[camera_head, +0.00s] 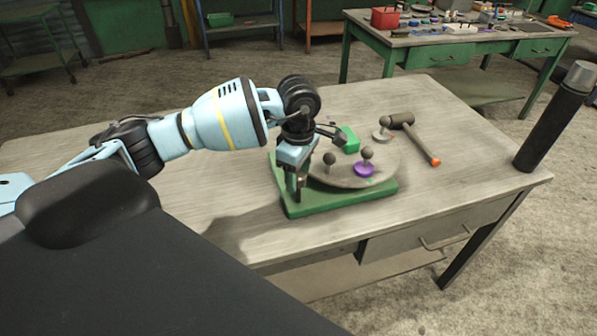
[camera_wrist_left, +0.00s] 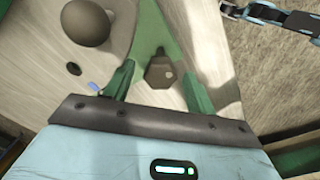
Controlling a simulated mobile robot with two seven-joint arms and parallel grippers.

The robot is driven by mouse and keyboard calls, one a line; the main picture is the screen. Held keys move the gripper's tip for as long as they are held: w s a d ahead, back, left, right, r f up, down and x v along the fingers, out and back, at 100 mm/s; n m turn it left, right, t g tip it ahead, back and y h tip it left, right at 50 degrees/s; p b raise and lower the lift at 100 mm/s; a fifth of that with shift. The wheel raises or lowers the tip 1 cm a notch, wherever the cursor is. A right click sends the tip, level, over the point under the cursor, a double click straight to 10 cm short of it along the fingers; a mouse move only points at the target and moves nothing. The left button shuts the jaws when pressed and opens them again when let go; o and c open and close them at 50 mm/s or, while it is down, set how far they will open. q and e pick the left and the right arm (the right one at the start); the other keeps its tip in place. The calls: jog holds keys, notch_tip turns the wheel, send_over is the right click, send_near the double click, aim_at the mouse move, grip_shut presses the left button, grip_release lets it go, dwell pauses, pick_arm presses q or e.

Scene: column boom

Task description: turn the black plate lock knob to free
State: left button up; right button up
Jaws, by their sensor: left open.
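The black plate lock knob (camera_wrist_left: 160,72) shows in the left wrist view as a small dark faceted knob on the green base. My left gripper (camera_wrist_left: 158,78) is open, its two green fingers on either side of the knob. Whether they touch it cannot be told. In the head view my left gripper (camera_head: 297,186) points down at the near left corner of the green base (camera_head: 335,203) and hides the knob. A round grey plate (camera_head: 340,179) lies on that base; a ball-topped handle on it also shows in the left wrist view (camera_wrist_left: 86,22).
The plate carries a green block (camera_head: 349,140), a purple disc (camera_head: 364,171) and ball-topped handles. A mallet (camera_head: 418,140) lies behind right. A black cylinder (camera_head: 548,125) stands at the right corner. The wooden table (camera_head: 470,165) is bare at front left.

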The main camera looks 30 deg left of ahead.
pick_arm(q)
jog(key=shift+r, duration=3.9)
